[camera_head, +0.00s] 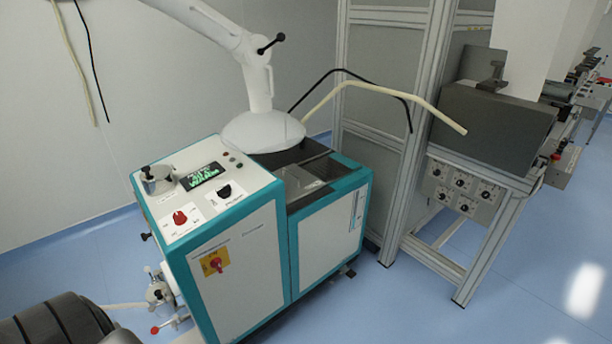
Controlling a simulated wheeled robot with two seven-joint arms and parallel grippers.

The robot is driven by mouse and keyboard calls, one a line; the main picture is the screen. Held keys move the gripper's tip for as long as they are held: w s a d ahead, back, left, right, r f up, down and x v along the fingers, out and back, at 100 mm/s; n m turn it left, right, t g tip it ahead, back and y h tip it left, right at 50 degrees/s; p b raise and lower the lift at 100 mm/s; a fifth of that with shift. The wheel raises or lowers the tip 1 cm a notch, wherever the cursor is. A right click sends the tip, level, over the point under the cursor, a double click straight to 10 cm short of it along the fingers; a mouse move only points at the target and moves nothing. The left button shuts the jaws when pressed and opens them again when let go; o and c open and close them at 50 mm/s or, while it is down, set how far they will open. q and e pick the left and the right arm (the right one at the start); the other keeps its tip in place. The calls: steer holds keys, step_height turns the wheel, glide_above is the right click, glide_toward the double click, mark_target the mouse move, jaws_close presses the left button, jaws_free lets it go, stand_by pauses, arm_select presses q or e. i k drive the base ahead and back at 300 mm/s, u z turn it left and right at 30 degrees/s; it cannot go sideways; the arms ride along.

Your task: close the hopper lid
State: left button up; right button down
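A white machine with teal edges (243,262) stands in the middle of the camera_head view. The right part of its top has a dark, recessed opening (290,157) that looks like the hopper. A grey panel or inner surface (303,187) shows in its front part. I cannot tell clearly which part is the lid or how it sits. A white domed hood (262,131) on a jointed white arm hangs over the back of the opening and hides part of it. Neither of my grippers is in view.
The machine's left top carries a display (202,175) and a red knob (180,217). A metal frame (408,140) stands close on the right, with a grey box (497,125) beyond it. Blue floor is free at the front right. A dark ribbed object (55,325) fills the lower left corner.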

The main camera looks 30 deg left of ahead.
mark_target(291, 177)
steer(key=u, duration=0.4)
steer(key=i, duration=0.75)
steer(key=u, duration=0.7)
